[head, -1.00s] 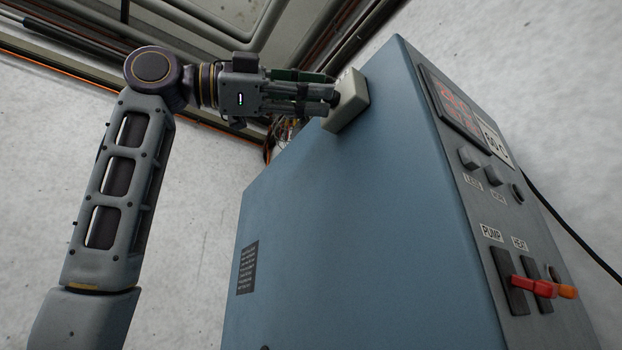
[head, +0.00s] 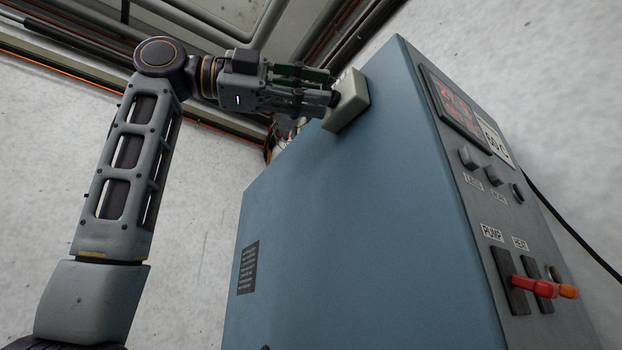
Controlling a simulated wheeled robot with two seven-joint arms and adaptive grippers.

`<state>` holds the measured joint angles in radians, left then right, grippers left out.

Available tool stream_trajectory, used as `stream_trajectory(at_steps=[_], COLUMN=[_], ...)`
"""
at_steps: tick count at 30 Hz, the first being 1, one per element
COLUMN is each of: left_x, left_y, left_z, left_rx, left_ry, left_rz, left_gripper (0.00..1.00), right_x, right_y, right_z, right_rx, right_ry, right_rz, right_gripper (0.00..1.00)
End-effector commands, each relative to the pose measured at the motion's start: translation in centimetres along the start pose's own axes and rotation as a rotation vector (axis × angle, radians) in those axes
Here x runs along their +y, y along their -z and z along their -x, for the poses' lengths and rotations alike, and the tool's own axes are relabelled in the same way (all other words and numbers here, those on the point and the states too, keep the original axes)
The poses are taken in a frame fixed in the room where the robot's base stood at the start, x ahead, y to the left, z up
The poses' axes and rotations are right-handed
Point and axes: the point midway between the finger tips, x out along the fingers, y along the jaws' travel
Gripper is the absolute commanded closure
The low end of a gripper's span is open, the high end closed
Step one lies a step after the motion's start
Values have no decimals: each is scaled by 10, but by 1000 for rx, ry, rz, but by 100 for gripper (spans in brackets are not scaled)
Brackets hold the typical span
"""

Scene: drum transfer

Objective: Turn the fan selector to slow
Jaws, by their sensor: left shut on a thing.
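A cream-coloured box (head: 349,104) is mounted on the upper left side of a blue cabinet (head: 340,220). My left gripper (head: 330,99) is at the left face of this box, shut on a small dark knob there, which I take to be the fan selector. The fingers hide most of the knob, so its setting cannot be read. My right gripper is not in view.
The cabinet's right face carries a red display (head: 452,103), several round buttons, and red (head: 533,286) and orange (head: 568,291) levers near PUMP and HEAT labels. A black cable (head: 575,232) runs along the wall at right. Pale wall lies behind.

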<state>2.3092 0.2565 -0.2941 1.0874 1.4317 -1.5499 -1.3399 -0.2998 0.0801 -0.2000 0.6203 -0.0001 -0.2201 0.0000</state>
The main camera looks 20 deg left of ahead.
Motion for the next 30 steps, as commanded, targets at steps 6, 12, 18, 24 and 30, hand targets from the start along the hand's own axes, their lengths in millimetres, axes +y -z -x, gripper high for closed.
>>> stream_trajectory(at_steps=[6, 12, 18, 24, 30], left_x=[1, 1, 1, 0, 0], left_y=[0, 0, 0, 0, 0], left_z=[-1, -1, 0, 1, 12], left_rx=[0, 0, 0, 0, 0], left_ry=[-5, -4, -2, -1, -1], left_rz=[-1, 0, 0, 1, 0], left_gripper=[88, 44, 43, 43, 43], right_x=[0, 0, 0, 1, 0], right_y=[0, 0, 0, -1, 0], right_z=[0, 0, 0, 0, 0], right_rx=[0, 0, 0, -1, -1], right_ry=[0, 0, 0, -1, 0], right_rz=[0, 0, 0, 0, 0], right_gripper=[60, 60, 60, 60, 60])
